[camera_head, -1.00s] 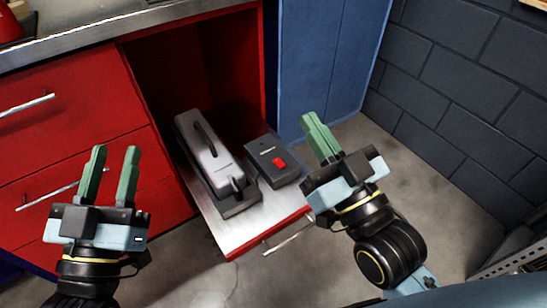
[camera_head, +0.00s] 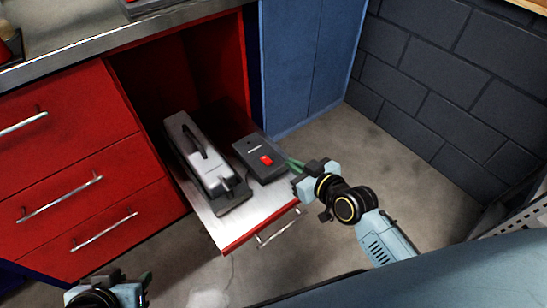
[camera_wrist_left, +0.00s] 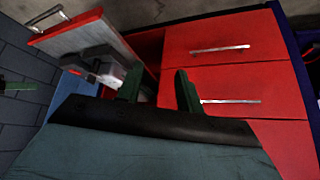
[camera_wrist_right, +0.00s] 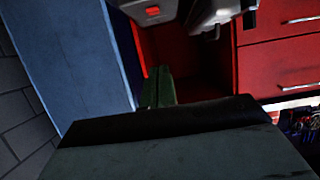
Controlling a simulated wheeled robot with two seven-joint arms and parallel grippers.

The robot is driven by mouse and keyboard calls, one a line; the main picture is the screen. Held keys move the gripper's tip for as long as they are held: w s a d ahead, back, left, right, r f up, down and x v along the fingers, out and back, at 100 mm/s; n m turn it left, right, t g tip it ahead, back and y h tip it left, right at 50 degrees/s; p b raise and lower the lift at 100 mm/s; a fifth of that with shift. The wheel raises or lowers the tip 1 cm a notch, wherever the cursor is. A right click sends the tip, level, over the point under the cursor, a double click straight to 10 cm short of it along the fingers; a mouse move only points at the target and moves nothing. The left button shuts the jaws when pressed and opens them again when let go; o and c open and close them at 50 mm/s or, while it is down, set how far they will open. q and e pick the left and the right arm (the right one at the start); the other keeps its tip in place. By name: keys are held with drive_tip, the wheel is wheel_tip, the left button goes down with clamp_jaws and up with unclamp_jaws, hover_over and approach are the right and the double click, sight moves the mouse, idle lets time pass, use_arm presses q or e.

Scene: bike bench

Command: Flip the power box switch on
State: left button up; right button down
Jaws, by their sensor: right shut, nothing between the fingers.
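The power box (camera_head: 251,151) is a dark grey box with a red switch (camera_head: 266,160) on its top face, at the right side of the pulled-out shelf. It also shows in the right wrist view (camera_wrist_right: 135,8), with the red switch (camera_wrist_right: 153,11) at the top edge. My right gripper (camera_head: 291,163) is shut and empty, its green fingers beside the box's right side, close to it; whether they touch is unclear. My left gripper (camera_wrist_left: 158,88) is open and empty, low in front of the red cabinet, its fingers apart in the left wrist view.
A grey metal tool with a handle (camera_head: 205,155) sits left of the box on the metal shelf (camera_head: 235,227). Red drawers (camera_head: 70,160) stand left, a blue cabinet (camera_head: 305,65) behind, and a dark brick wall right. Floor is clear in front.

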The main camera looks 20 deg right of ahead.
sight(274, 168)
use_arm(q)
drive_tip(key=shift+s+a+f, duration=0.1)
drive_tip(key=shift+s, duration=0.1)
use_arm(e)
drive_tip(key=shift+f, duration=0.15)
